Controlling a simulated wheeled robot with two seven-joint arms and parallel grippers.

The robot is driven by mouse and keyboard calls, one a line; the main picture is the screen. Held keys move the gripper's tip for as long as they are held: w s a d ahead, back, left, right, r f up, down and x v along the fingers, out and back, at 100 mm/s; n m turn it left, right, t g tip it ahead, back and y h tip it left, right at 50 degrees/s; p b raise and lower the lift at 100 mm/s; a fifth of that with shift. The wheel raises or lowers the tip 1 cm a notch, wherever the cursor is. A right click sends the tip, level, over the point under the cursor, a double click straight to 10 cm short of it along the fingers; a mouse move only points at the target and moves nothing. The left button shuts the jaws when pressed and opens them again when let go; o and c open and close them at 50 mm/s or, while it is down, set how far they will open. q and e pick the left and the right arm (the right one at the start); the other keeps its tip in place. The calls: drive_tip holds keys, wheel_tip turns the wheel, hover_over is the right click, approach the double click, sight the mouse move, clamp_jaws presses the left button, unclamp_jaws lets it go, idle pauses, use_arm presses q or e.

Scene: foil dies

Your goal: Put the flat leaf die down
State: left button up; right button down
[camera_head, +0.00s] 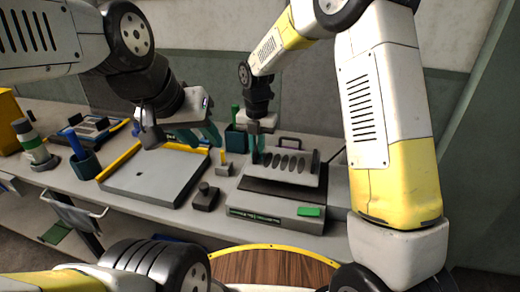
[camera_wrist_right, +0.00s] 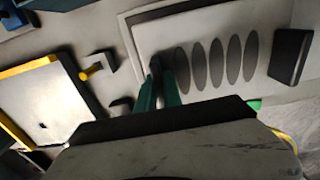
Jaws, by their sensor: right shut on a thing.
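My right gripper (camera_head: 258,150) is over the left end of a grey machine (camera_head: 270,205) with a tilted plate (camera_head: 313,168) on top. In the right wrist view its green fingers (camera_wrist_right: 160,88) are close together on a small dark piece, likely the flat leaf die (camera_wrist_right: 156,66), mostly hidden between them. The piece is beside a row of several dark leaf-shaped ovals (camera_wrist_right: 216,66) on the plate. I cannot tell whether it touches the plate. My left gripper (camera_head: 204,135) is open and empty, above the far edge of a yellow-edged grey board.
The grey board (camera_head: 150,180) lies left of the machine. A dark block with a knob (camera_head: 205,196) and a small yellow-handled tool (camera_head: 224,165) stand between them. A teal cup (camera_head: 236,137) is behind. A blue cup (camera_head: 85,162) and a bottle (camera_head: 35,148) stand at left.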

drive_tip(key=shift+f, duration=1.65)
drive_tip(key=shift+f, duration=0.15)
drive_tip(key=c, duration=1.5)
unclamp_jaws()
